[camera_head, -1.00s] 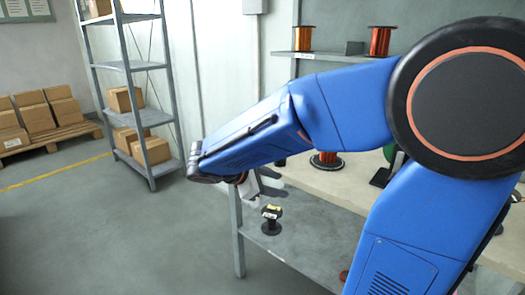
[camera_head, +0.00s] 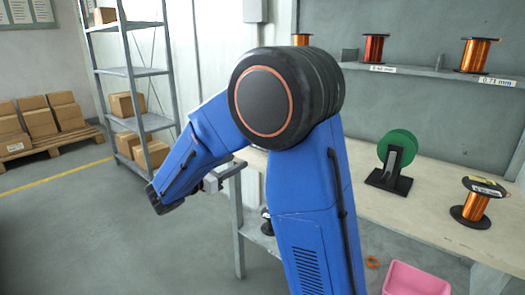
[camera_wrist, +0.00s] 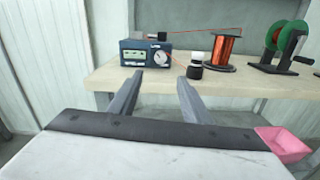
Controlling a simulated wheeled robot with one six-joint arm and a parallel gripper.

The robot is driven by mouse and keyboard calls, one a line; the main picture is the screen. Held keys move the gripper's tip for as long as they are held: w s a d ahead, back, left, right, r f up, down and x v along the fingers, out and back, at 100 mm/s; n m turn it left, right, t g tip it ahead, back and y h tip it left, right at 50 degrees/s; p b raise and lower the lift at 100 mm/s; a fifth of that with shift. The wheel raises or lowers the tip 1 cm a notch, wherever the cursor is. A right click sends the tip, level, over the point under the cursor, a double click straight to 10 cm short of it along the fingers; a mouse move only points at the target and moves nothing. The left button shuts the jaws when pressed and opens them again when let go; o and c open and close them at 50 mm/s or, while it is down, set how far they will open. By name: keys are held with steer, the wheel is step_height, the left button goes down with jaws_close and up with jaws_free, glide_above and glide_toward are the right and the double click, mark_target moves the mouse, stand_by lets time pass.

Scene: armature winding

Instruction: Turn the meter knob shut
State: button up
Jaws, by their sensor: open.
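In the wrist view a dark blue-grey meter (camera_wrist: 138,57) stands on the bench, left of centre. Its round white knob (camera_wrist: 161,58) is on the right part of its front face. My gripper (camera_wrist: 160,82) is open and empty, its two fingers apart and pointing towards the bench edge below the meter. The fingers appear short of the meter and not touching it. The knob's pointer is too small to read. In the head view my own arm hides the meter and the gripper's fingers.
On the bench (camera_wrist: 98,78) a black and white jar (camera_wrist: 195,68), a copper wire spool (camera_wrist: 223,50) and a green spool on a black stand (camera_wrist: 286,45) stand right of the meter. A pink bin (camera_wrist: 283,142) is lower right. Wire runs above the meter. Shelving (camera_head: 130,72) stands back left.

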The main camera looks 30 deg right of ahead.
steer(key=x, duration=1.5)
steer(key=shift+d, duration=0.2)
steer(key=c, duration=1)
